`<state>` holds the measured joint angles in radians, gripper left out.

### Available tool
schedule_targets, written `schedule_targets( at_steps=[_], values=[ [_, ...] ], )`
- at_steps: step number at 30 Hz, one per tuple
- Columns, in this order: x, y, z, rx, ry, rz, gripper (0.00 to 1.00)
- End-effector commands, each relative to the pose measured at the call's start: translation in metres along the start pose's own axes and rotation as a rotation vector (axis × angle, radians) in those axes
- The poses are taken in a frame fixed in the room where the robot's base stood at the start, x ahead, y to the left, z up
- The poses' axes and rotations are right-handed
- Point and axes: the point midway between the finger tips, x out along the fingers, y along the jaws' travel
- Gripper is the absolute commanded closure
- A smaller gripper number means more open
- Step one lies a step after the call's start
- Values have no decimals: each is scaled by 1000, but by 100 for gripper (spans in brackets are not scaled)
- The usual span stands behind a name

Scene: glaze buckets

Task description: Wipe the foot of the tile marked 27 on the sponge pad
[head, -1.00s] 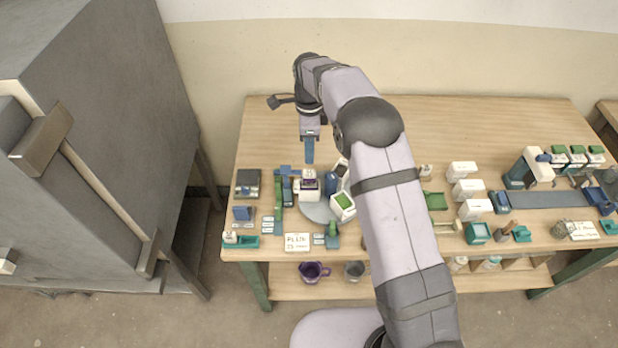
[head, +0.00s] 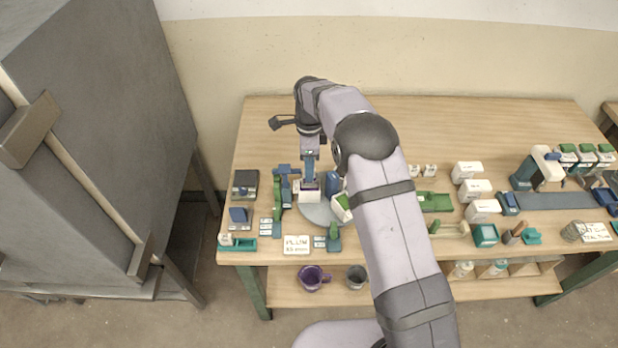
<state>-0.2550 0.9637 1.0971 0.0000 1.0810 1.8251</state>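My gripper (head: 310,158) points down at the left part of the bench. It appears shut on a slim blue tile (head: 310,174). The tile hangs upright, and its lower end meets the purple opening of a white bucket (head: 308,196); I cannot tell how deep it reaches. No number can be read on the tile. The bucket stands on a round grey plate (head: 316,214). Beside it on the plate are a white bucket with a green top (head: 342,207) and a blue block (head: 332,182). I cannot tell which thing is the sponge pad.
A card lettered "PLUM" (head: 297,245) lies at the front edge. A flat green tray (head: 435,202) and several white boxes (head: 467,171) stand right of my arm. A large grey cabinet (head: 90,120) is left of the bench. The bench's back strip (head: 440,120) is clear.

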Motion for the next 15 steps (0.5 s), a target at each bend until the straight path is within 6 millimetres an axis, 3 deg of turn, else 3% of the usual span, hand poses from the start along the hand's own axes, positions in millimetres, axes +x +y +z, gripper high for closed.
schedule_targets(
  at_steps=[5, 9, 15],
  values=[
    [0, 0, 0, 0, 0, 0, 75],
    [0, 0, 0, 0, 0, 0, 100],
    [-2, 0, 0, 0, 0, -1, 100]
  ],
)
